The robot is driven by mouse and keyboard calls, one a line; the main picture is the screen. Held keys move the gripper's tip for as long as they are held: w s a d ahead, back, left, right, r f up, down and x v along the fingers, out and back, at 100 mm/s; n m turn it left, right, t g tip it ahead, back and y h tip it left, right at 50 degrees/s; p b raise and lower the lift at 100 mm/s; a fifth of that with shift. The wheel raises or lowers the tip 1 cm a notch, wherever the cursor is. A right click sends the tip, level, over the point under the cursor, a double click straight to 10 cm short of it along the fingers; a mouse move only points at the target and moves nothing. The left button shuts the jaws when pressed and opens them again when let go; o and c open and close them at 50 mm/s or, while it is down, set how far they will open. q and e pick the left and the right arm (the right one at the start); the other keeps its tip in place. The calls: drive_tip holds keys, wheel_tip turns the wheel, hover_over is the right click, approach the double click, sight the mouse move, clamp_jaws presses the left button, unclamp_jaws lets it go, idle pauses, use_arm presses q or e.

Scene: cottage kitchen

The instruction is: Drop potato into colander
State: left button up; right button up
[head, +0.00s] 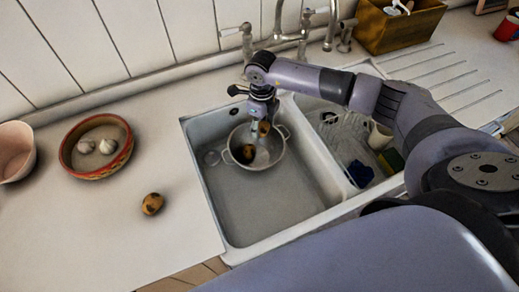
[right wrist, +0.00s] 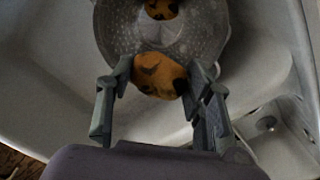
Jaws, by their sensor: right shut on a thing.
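A metal colander (head: 268,158) with two handles stands in the left sink basin; it also shows in the right wrist view (right wrist: 206,32). One brown, dark-spotted potato (head: 248,153) lies inside it, also visible in the right wrist view (right wrist: 161,9). My right gripper (head: 262,121) points down above the colander. It is shut on another potato (right wrist: 158,80), held between its fingers over the near part of the colander in the right wrist view. A third potato (head: 152,204) lies on the counter left of the sink. My left gripper is not in view.
A red-rimmed bowl (head: 69,160) with garlic bulbs (head: 107,146) and a pink bowl (head: 15,152) stand on the left counter. The faucet (head: 331,25) rises behind the sink. The right basin holds a glass, a mug (head: 380,137) and a blue item (head: 360,174).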

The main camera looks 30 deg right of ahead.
drive_tip(key=shift+f+b, duration=0.7)
drive_tip(key=shift+f, duration=0.9)
drive_tip(key=o, duration=1.2)
wheel_tip(320, 180, up, 12)
drive_tip(key=shift+r, duration=0.1)
